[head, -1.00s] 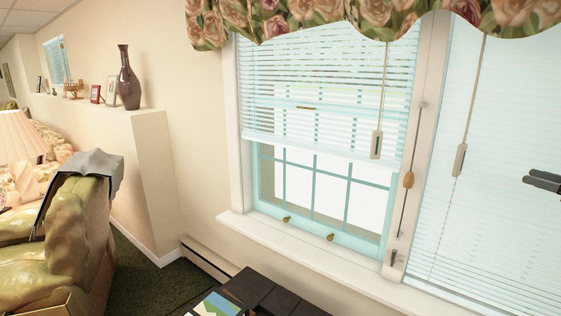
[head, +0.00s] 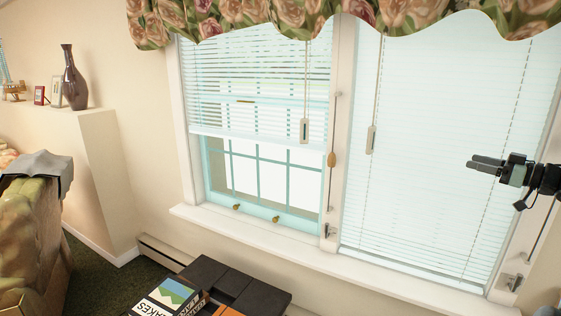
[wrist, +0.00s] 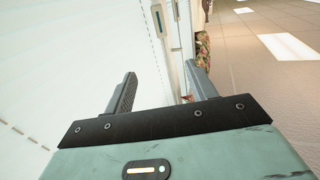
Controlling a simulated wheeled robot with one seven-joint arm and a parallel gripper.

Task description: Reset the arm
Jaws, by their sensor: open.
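My gripper (head: 488,165) is at the right side of the head view, in front of the right window's closed blind. It points left and holds nothing that I can see. In the wrist view my gripper (wrist: 160,92) has its two dark fingers wide apart with nothing between them. Most of my arm lies beyond the right edge of the head view.
The window blind (head: 430,150) fills the area behind my gripper, with a white sill (head: 270,245) below. A dark table (head: 240,283) with books (head: 168,297) stands low in front. A green armchair (head: 35,230) and a vase (head: 73,80) on a ledge are at the left.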

